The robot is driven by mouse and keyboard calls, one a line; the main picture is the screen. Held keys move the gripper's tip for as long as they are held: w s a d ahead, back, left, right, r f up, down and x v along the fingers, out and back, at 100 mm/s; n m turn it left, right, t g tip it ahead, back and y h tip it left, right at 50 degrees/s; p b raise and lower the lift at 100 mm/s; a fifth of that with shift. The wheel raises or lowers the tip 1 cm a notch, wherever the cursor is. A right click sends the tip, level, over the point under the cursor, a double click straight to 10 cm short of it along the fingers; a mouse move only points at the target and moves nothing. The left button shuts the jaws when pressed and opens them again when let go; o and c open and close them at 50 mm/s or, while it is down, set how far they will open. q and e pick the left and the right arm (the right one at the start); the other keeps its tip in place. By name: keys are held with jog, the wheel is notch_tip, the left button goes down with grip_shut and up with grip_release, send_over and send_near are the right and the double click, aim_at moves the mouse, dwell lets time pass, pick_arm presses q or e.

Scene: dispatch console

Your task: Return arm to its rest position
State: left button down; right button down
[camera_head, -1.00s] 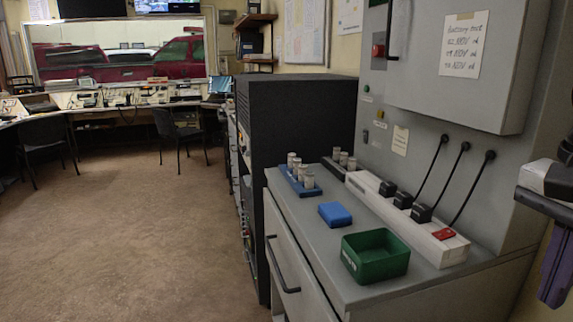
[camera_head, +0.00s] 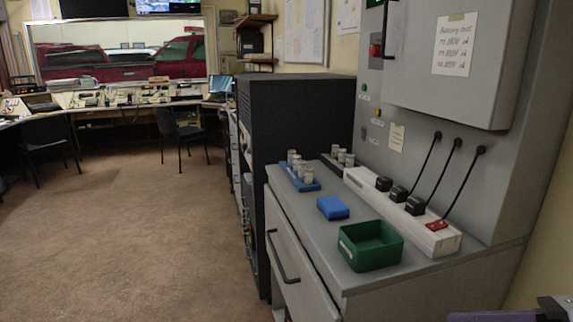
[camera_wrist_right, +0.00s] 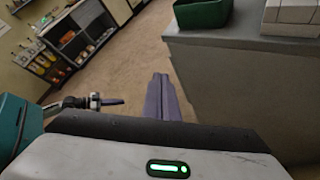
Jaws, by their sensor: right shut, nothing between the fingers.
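My right gripper (camera_wrist_right: 160,82) shows in the right wrist view as two purple fingers pressed together, with nothing between them. It is over the floor, beside the grey cabinet and apart from it. In the head view only a purple piece of the right gripper (camera_head: 478,317) and part of its arm show at the bottom right corner, in front of the cabinet. My left gripper is in neither view.
The grey cabinet top (camera_head: 300,211) holds a green bin (camera_head: 371,262), a blue box (camera_head: 333,207), a blue rack (camera_head: 289,178) with cylinders, and a white power strip (camera_head: 440,240) with black plugs. Open floor (camera_head: 140,230) lies left.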

jog(key=s+d+f+m+t+h, duration=0.1)
jog(key=d+f+m+t+h, duration=0.2)
jog(key=f+m, duration=0.75)
jog(key=f+m+t+h, duration=0.3)
jog(key=f+m+t, duration=0.3)
jog(key=m, duration=0.7)
jog(key=s+a+f+m+g+h, duration=0.1)
jog(key=s+a+f+m+g, duration=0.2)
jog(key=s+a+f+m, duration=0.4)
jog(key=s+a+f+m+g+h, duration=0.1)
jog(key=s+a+f+m+g, duration=0.2)
jog(key=s+a+f+m, duration=0.3)
notch_tip(320, 180, down, 6)
jog(key=a+m, duration=0.2)
jog(key=m, duration=0.1)
jog(key=shift+s+r+g+h, duration=0.2)
jog(key=shift+s+g+h, duration=0.2)
jog(key=shift+a, duration=0.1)
